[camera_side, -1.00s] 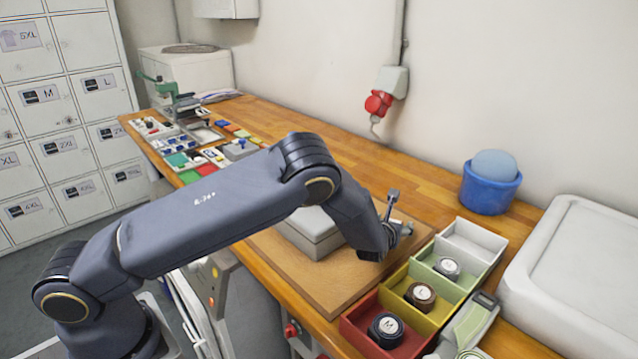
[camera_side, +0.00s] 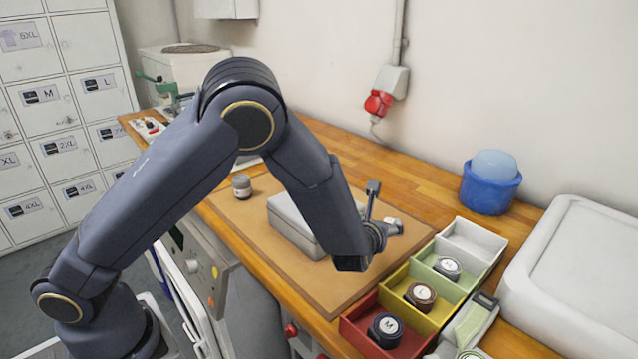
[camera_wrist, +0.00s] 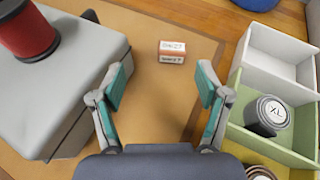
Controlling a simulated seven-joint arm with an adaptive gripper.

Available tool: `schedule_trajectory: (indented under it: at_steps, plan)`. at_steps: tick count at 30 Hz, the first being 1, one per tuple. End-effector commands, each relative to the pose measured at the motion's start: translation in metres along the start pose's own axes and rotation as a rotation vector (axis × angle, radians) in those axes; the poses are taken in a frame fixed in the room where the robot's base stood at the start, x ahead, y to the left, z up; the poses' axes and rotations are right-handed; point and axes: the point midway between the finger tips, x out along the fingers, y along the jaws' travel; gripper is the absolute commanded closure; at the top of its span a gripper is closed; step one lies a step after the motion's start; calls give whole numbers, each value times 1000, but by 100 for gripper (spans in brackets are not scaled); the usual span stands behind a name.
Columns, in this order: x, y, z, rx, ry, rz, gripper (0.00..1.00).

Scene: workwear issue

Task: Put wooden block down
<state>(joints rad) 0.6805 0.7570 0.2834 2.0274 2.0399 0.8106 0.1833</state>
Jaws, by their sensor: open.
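A small block (camera_wrist: 172,52) with a white top, an orange-red band and printed digits lies on the brown board (camera_wrist: 145,120) in the wrist view. I take it for the wooden block, though bare wood is not clear on it. My gripper (camera_wrist: 162,74) is open, its two teal-padded fingers apart on either side of empty space. The block appears just beyond the fingertips, between their lines, and no finger touches it in this view. In the side view my gripper (camera_side: 378,232) hangs low over the board's right part, right of the grey box (camera_side: 290,222).
A red spool (camera_wrist: 27,35) stands on the grey box in the wrist view. A coloured tray row (camera_side: 354,321) with labelled round rolls borders the board on the right. A small can (camera_side: 241,186) stands on the board's far left. A blue tub (camera_side: 488,190) stands behind.

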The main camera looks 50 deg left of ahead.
Motion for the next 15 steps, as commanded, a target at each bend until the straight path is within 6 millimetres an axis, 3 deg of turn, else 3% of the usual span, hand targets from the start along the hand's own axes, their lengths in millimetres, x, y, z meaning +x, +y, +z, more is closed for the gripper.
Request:
schedule_trajectory:
  at_steps: [4,7,9,12,15]
  plan:
    - [-19,63,58,-367,-5,193,25]
    - [-53,126,91,-751,6,382,25]
    - [-84,165,101,-1023,25,506,25]
    - [-134,204,102,-1401,65,661,25]
    - [-185,223,94,-1767,128,783,25]
